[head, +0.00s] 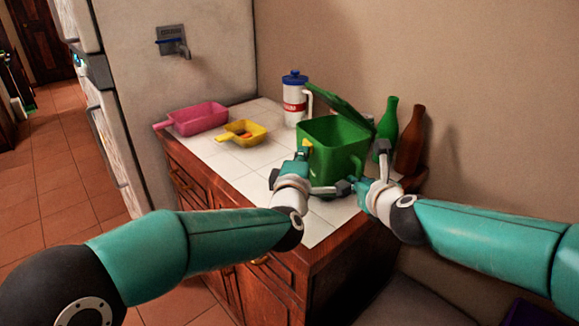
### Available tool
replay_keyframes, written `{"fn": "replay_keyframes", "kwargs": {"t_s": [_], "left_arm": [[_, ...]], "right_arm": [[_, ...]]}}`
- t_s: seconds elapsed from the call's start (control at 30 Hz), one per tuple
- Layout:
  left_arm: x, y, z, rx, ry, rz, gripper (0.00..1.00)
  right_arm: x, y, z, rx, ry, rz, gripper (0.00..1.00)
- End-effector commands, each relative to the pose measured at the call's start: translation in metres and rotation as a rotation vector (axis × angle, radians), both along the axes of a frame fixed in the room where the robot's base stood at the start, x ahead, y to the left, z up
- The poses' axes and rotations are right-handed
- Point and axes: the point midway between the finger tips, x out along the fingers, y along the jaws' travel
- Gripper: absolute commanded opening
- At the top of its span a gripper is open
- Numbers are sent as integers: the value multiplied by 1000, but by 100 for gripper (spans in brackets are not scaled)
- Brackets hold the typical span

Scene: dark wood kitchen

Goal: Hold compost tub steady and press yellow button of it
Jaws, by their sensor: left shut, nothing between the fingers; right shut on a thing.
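The green compost tub (332,150) stands on the white tiled counter, its hinged lid (341,110) raised and tilted back. The yellow button (307,145) shows at the tub's upper left front. My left gripper (302,154) is shut and empty, its tips right beside the yellow button; I cannot tell whether they touch it. My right gripper (365,168) is at the tub's right front side, shut on the tub. Its exact contact and the lower front of the tub are partly hidden by my grippers.
A pink scoop-like tray (198,119) and a yellow one (243,132) with small things in it lie to the left. A white jug with a blue lid (295,98) stands behind. A green bottle (388,118) and a brown bottle (410,142) stand close at the right.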

Motion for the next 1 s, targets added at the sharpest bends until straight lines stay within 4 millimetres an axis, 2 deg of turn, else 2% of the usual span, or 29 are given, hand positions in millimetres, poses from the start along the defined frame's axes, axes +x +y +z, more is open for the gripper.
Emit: {"fn": "replay_keyframes", "kwargs": {"t_s": [0.17,0.3,0.6,0.7,0.83,1.0], "left_arm": [[-10,14,0,1,1,-1,0],[-26,35,-1,0,1,1,0],[-89,43,-1,-1,0,0,0],[-104,46,-1,-1,0,1,0],[-116,48,-1,-2,0,2,0],[-120,49,-1,-2,-1,3,0]], "right_arm": [[-1,3,0,-1,2,7,0],[0,2,-1,0,2,5,0],[0,1,-1,0,2,2,0],[0,1,-1,0,1,2,0],[0,0,-1,-1,1,1,0],[0,0,0,-1,1,1,0]]}}
